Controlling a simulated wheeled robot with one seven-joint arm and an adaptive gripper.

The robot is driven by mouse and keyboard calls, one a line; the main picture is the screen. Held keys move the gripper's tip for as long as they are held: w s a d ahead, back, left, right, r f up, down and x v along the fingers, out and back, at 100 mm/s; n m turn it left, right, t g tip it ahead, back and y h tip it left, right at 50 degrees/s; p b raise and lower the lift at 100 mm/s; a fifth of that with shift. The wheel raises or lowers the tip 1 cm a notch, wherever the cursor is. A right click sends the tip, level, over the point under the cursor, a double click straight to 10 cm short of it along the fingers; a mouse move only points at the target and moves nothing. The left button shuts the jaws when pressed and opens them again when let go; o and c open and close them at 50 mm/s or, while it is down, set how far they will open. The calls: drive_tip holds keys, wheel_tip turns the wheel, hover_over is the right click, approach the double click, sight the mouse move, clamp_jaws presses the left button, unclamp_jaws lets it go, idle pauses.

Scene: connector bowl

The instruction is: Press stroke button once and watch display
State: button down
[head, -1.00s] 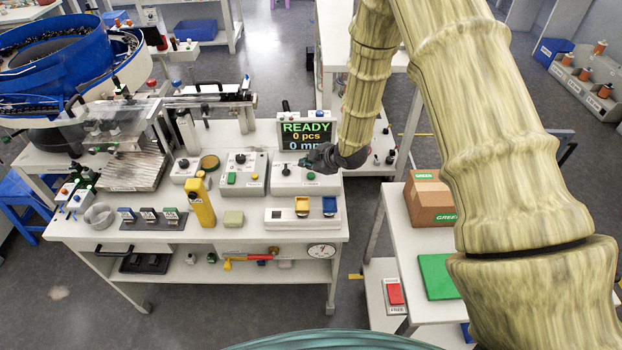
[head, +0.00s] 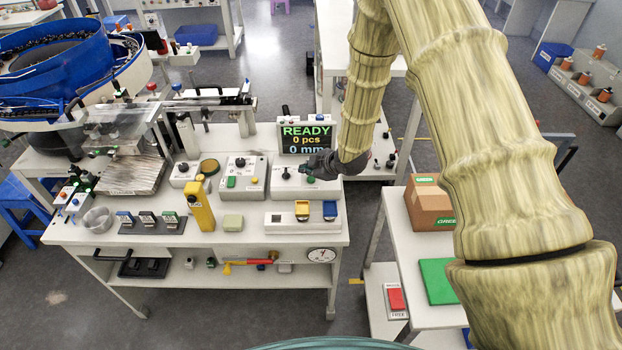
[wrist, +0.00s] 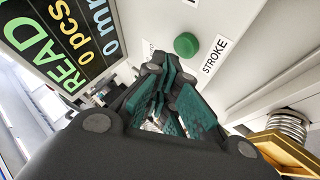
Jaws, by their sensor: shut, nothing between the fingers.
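The stroke button is a green round button (wrist: 186,44) beside a white label reading STROKE (wrist: 214,54) in the wrist view. In the head view the green button (head: 310,180) shows on a grey-white control box (head: 283,189). The display (head: 307,138) stands behind the box and reads READY, 0 pcs, 0 mm; part of it also shows at the left of the wrist view (wrist: 60,45). My gripper (wrist: 160,75) is shut and empty, its tips pointing toward the button and apart from it in the wrist view. In the head view it is above the box.
A yellow upright device (head: 199,205) and a pale green block (head: 233,222) are on the table. A tray with yellow and blue parts (head: 281,219) lies in front.

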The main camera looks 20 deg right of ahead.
sight(309, 180)
drive_tip(key=shift+f, duration=0.2)
idle(0.5)
drive_tip(key=shift+f+b, duration=0.25)
drive_tip(key=shift+b, duration=0.15)
drive_tip(key=shift+f+b, duration=0.35)
drive_tip(key=shift+f, duration=0.15)
idle(0.8)
drive_tip(key=shift+r, duration=0.15)
drive_tip(key=shift+r+p, duration=0.55)
drive_tip(key=shift+r, duration=0.25)
drive_tip(key=shift+r+p, duration=1.35)
drive_tip(key=shift+r, duration=1.15)
